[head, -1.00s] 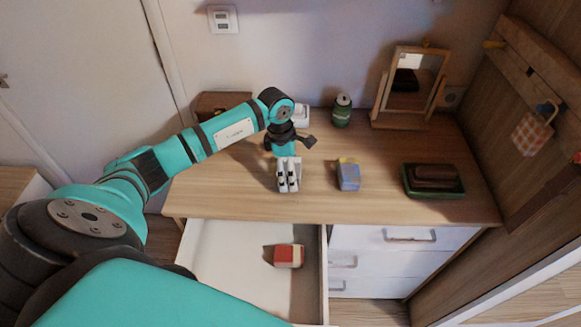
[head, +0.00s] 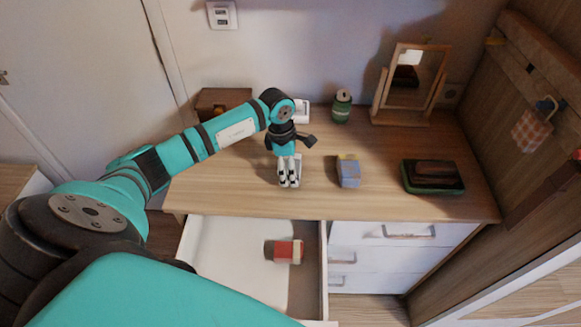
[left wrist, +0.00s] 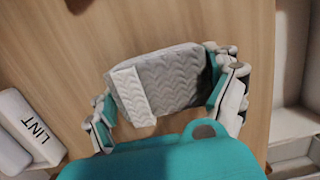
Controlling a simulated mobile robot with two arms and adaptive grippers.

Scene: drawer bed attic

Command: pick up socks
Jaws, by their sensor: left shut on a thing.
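A grey knitted folded sock bundle (left wrist: 172,82) with a pale band sits between the two fingers of my left gripper in the left wrist view. My left gripper (head: 289,182) is shut on this bundle, low over the desk top near its front edge; in the head view the fingers largely hide it. A blue sock bundle with a yellow part (head: 348,172) lies on the desk to the right of the gripper. A red and pale sock bundle (head: 284,252) lies in the open drawer (head: 222,250). My right gripper is not in view.
A green can (head: 341,107), a tilting mirror (head: 412,80) and a brown box (head: 222,101) stand at the back. A dark green and brown stack (head: 432,176) lies at the right. A white item marked LINT (left wrist: 27,130) is beside the gripper in the left wrist view.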

